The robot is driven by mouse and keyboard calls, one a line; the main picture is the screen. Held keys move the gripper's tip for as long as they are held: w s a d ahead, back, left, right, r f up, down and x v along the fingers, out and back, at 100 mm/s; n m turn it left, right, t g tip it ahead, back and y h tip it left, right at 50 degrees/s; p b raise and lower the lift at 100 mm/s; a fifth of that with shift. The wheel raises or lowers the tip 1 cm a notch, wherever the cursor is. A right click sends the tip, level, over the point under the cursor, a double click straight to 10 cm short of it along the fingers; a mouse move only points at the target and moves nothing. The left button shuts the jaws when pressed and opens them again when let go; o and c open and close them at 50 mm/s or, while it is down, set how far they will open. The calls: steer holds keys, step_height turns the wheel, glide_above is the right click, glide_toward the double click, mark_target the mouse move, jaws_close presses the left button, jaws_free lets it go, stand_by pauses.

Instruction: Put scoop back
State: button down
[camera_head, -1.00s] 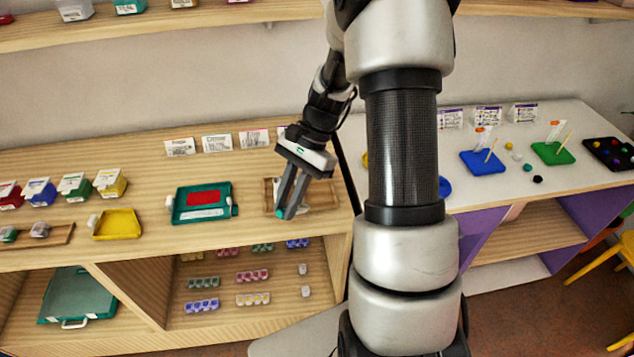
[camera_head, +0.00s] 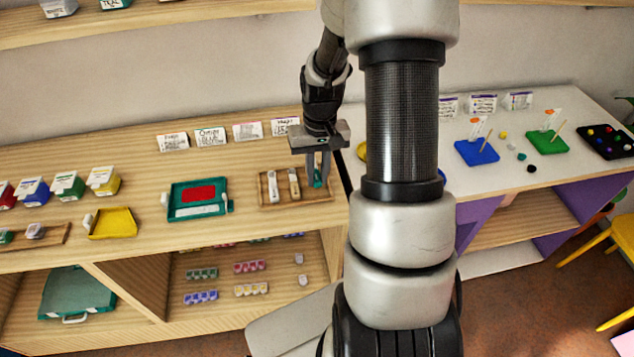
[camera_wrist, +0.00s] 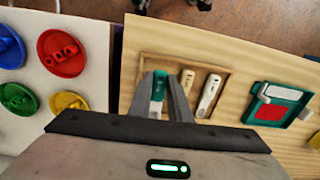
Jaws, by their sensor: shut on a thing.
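The scoop, a small teal-ended tool, is between my gripper's fingers (camera_head: 317,177) at the right end of a shallow wooden tray (camera_head: 283,207). The scoop (camera_wrist: 159,86) also shows between the fingers in the wrist view. My gripper is shut on it and points down. Two pale tools, a left one (camera_head: 271,187) and a middle one (camera_head: 294,184), lie side by side in the tray. The scoop's lower end is close to the tray floor; I cannot tell whether it touches.
A teal tray with a red panel (camera_head: 199,211) stands left of the wooden tray. A yellow dustpan-like tray (camera_head: 113,236) lies farther left. Small label cards (camera_head: 247,131) stand behind. A white table with a blue board (camera_head: 476,158) is at the right.

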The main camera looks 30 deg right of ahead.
mark_target(318, 179)
steer(key=shift+f, duration=1.7)
steer(key=shift+f, duration=0.2)
steer(key=c, duration=1.9)
jaws_free()
steer(key=r, duration=1.2)
steer(key=shift+d+r, duration=0.2)
